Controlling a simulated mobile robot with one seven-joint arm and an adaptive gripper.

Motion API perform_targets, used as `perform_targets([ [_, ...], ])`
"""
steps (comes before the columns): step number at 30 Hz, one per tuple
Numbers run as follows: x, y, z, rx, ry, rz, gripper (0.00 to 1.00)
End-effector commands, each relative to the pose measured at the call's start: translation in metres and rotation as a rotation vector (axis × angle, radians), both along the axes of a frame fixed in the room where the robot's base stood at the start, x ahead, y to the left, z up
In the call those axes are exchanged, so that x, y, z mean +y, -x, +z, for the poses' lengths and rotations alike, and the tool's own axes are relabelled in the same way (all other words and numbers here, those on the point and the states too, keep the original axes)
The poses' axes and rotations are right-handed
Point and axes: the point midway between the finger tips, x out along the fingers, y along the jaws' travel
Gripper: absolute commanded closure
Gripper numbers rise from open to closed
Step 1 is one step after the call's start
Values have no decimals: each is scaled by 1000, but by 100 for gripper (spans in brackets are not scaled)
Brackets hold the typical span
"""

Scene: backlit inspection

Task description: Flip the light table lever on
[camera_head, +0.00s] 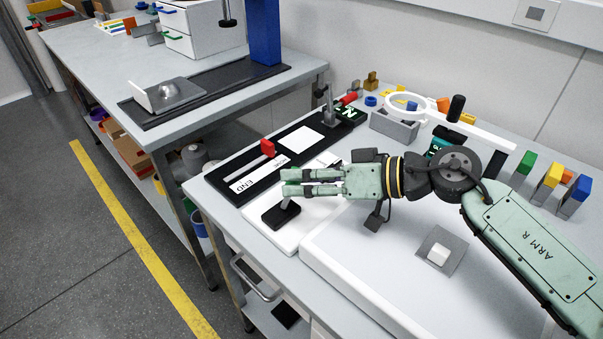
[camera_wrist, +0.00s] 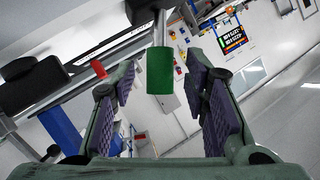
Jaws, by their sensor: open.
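The light table (camera_head: 375,285) is a broad white panel on the right bench. A lever with a black base (camera_head: 280,216) stands on a white plate at its left side, its stem leaning up toward my gripper (camera_head: 284,182). In the wrist view my gripper (camera_wrist: 161,76) is open, with one padded finger on each side of the lever's green handle (camera_wrist: 160,72). Gaps show between handle and both fingers, so I see no contact.
A black board with a red slider knob (camera_head: 267,147) lies just beyond my gripper. A white ring (camera_head: 407,104) and several coloured blocks stand at the back. A small white block (camera_head: 438,250) sits on a grey square on the panel. Another bench (camera_head: 85,60) stands left.

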Motion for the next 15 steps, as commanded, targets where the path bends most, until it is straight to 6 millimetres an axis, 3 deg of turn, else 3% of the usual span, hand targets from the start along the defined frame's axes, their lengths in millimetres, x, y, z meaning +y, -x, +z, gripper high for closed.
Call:
perform_targets([
  [11,6,-2,-3,0,-1,0,59],
  [15,6,-2,-3,0,-1,0,67],
])
